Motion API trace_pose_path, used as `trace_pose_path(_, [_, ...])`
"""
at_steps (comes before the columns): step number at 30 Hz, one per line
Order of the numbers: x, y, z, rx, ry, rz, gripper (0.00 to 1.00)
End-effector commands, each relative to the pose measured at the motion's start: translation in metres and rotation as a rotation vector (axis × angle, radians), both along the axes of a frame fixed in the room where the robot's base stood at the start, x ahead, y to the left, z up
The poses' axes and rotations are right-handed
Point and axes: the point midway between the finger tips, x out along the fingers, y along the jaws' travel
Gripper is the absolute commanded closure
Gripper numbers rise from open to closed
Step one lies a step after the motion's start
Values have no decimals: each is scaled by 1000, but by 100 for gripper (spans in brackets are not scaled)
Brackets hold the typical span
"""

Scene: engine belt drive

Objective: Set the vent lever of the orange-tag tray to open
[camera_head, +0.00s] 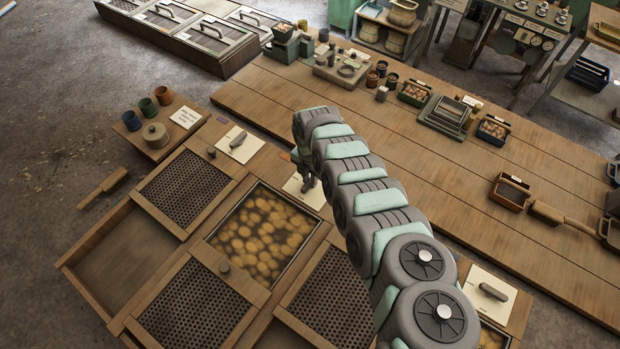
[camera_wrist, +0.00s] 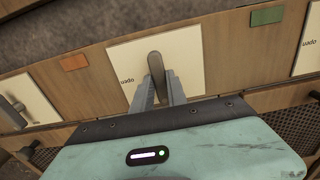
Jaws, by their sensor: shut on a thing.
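In the wrist view, my gripper (camera_wrist: 158,92) is closed around a grey vent lever (camera_wrist: 155,62), with one finger on each side. The lever stands on a pale plate (camera_wrist: 188,52) that has partly hidden lettering. An orange tag (camera_wrist: 73,62) is on the wood to the left of this plate, and a green tag (camera_wrist: 266,16) to its right. In the head view, my gripper (camera_head: 307,182) is at the middle plate (camera_head: 318,198), behind the uncovered tray; my arm hides part of this area.
Another lever (camera_head: 238,141) is on a plate to the left, and one (camera_head: 493,291) is on a plate to the right. The uncovered tray holds round yellowish items (camera_head: 260,235). Perforated lids (camera_head: 188,187) cover neighbouring compartments. Cups (camera_head: 148,108) stand at the left corner.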

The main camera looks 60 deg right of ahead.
Motion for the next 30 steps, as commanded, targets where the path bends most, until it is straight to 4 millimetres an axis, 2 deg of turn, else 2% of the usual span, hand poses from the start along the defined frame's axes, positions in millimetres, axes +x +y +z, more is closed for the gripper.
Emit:
trace_pose_path(14, [0, 0, 1, 0, 0, -51, 100])
trace_pose_path(20, [1, 0, 2, -2, -1, -169, 100])
trace_pose_path(30, [2, 1, 1, 0, -1, -477, 100])
